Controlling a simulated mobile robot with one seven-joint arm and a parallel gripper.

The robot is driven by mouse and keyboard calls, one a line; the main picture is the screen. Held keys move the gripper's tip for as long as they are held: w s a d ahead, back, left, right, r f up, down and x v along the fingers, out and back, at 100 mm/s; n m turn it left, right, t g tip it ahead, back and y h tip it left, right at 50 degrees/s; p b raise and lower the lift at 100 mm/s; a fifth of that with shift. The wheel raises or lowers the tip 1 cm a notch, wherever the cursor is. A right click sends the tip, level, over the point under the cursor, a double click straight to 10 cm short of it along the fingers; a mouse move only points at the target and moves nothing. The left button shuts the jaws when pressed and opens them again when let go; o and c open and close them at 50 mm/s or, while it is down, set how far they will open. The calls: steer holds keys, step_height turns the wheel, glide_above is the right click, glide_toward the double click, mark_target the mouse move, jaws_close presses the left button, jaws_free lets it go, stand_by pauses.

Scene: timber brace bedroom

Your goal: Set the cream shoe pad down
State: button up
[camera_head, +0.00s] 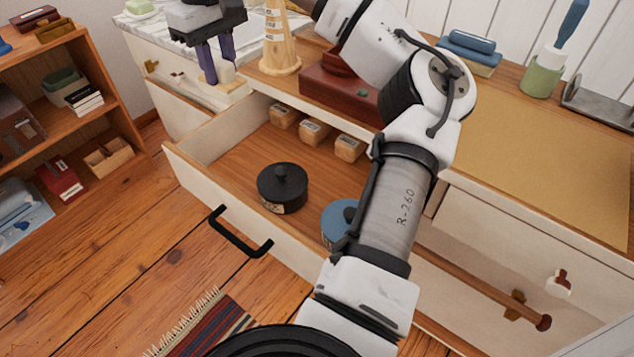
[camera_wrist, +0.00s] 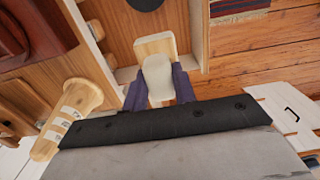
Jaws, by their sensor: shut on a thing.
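The cream shoe pad (camera_wrist: 157,76) is held between the two dark purple fingers of my gripper (camera_wrist: 159,86) in the wrist view. A pale wooden piece (camera_wrist: 154,44) shows at its far end. In the head view my gripper (camera_head: 222,73) points downward at the upper left, near the marble-topped end of the dresser, and the pad (camera_head: 227,74) shows small and pale between its fingertips. Whether the pad touches a surface below is unclear.
An open drawer (camera_head: 184,166) holds a black round tin (camera_head: 283,187), a blue tin (camera_head: 340,217) and small wooden blocks. A pale wooden cone-shaped stand (camera_head: 280,45) and a red-brown box (camera_head: 335,92) stand close right of my gripper. Marble top (camera_head: 147,24) lies left.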

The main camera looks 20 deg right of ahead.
steer(key=shift+w+f+b, duration=0.15)
steer(key=shift+f+b, duration=0.55)
steer(key=shift+f, duration=2.9)
steer(key=shift+w+f+b, duration=0.2)
steer(key=shift+f+b, duration=0.5)
steer(key=shift+f, duration=2.9)
steer(key=shift+w+f+b, duration=0.15)
steer(key=shift+f+b, duration=0.55)
steer(key=shift+f, duration=2.9)
steer(key=shift+f, duration=0.1)
steer(key=o, duration=1)
steer(key=shift+o, duration=0.2)
step_height(320, 180, up, 12)
steer(key=p, duration=0.2)
